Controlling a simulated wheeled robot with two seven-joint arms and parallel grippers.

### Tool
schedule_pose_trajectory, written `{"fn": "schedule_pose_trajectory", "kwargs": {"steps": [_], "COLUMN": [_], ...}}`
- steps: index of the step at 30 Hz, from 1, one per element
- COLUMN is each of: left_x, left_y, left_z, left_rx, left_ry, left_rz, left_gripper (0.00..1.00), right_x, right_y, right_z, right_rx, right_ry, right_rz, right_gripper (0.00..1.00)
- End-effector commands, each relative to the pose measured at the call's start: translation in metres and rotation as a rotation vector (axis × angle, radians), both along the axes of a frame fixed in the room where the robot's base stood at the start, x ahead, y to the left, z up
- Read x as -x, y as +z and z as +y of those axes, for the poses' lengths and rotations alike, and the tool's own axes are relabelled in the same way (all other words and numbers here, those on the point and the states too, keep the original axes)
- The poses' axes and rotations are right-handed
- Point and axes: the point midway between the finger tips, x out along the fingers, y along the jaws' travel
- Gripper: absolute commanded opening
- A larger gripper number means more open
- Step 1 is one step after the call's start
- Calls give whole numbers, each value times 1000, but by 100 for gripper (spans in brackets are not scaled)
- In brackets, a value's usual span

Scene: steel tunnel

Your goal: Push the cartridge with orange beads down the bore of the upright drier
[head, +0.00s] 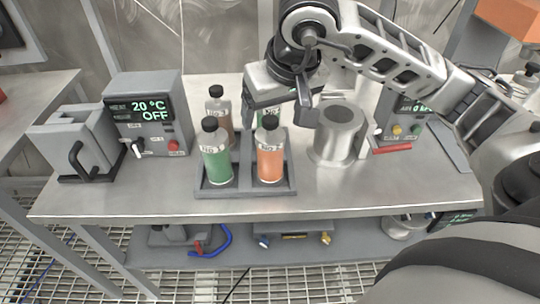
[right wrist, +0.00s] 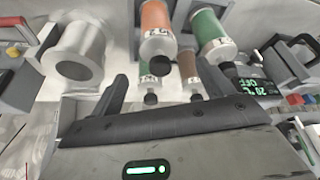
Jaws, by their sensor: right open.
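The cartridge with orange beads (head: 270,162) stands upright in the front right of a grey tray (head: 243,190), black cap on top. It also shows in the right wrist view (right wrist: 157,22). The upright drier (head: 338,145) is a steel cylinder to the right of the tray, its round bore open at the top; it also shows in the right wrist view (right wrist: 76,52). My right gripper (head: 276,112) is open, above and behind the orange cartridge, left of the drier. I see nothing held between its fingers. My left gripper is not in view.
Green (head: 217,165) and brown (head: 217,112) cartridges stand in the tray; another is partly hidden behind my gripper. A controller reading 20 °C OFF (head: 148,115) and a handled block (head: 75,145) stand left. A unit with a red lever (head: 392,148) stands right of the drier. The front bench edge is clear.

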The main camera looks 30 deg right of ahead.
Motion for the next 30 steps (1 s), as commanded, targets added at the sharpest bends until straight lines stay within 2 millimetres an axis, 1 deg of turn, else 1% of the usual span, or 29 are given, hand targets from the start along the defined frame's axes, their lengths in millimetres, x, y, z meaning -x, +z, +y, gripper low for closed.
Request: {"fn": "schedule_pose_trajectory", "kwargs": {"steps": [5, 12, 15, 23, 26, 27, 29, 30], "left_x": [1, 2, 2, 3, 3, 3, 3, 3], "left_y": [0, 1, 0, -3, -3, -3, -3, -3], "left_z": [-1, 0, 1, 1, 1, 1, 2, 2], "left_rx": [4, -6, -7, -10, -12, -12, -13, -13], "left_ry": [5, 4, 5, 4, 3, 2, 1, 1], "left_rz": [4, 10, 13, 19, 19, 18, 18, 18], "left_gripper": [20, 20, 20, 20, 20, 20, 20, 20], "right_x": [-4, -16, -21, -22, -22, -22, -22, -22], "right_y": [-11, -43, -52, -55, -55, -55, -55, -55], "right_z": [-1, -3, -4, -4, -4, -4, -4, -4], "right_rx": [-2, -2, -2, -2, -1, -1, -1, -1], "right_ry": [-1, -1, -1, 1, 0, -1, -1, -1], "right_rz": [2, 5, 2, -1, 0, 0, 0, 0], "right_gripper": [80, 80, 80, 80, 55, 44, 27, 16]}}
